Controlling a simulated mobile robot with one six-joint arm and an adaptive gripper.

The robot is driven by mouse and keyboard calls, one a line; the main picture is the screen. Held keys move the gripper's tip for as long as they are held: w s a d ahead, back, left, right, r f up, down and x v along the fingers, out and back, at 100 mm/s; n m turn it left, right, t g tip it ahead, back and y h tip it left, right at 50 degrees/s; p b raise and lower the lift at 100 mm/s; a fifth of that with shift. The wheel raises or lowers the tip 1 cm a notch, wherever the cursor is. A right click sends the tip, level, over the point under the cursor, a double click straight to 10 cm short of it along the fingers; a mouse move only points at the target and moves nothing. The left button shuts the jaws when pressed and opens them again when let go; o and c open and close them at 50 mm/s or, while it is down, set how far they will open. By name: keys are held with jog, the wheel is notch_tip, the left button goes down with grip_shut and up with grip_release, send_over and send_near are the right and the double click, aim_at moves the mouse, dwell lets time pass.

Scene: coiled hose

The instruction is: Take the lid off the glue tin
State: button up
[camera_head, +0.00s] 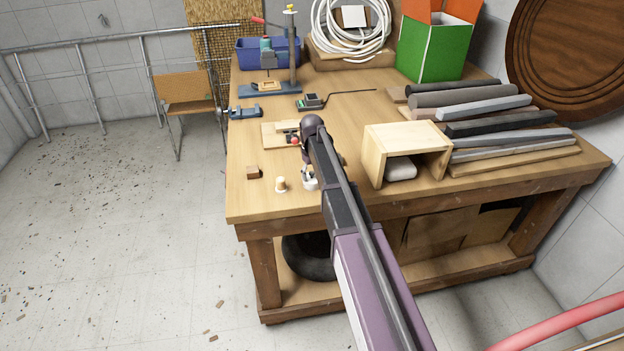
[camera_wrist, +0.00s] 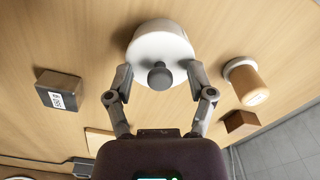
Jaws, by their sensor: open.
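The glue tin (camera_wrist: 152,42) is a white round tin in the upper middle of the wrist view. Its lid has a dark round knob (camera_wrist: 160,77), seen from above. My gripper (camera_wrist: 159,71) is open, with one finger on each side of the knob. A gap shows between each finger and the knob, and nothing is held. In the head view the tin (camera_head: 311,184) stands near the bench's front edge, partly hidden by my arm and gripper.
A small jar with a tan top (camera_head: 280,184) and a brown block (camera_head: 254,172) stand left of the tin on the workbench (camera_head: 250,206). A dark labelled box (camera_wrist: 58,90) shows in the wrist view. An open wooden box (camera_head: 405,135) stands to the right.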

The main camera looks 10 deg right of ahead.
aim_at(312, 172)
grip_shut()
jog(key=shift+r, duration=0.15)
dwell(0.5)
notch_tip(312, 172, up, 3)
jog(key=p, duration=0.3)
jog(key=shift+r+p, duration=0.15)
jog(key=shift+p, duration=0.2)
jog(key=s+r+p, duration=0.1)
jog(key=s, duration=1.5)
jog(key=shift+a+r, duration=0.2)
jog(key=shift+a, duration=0.15)
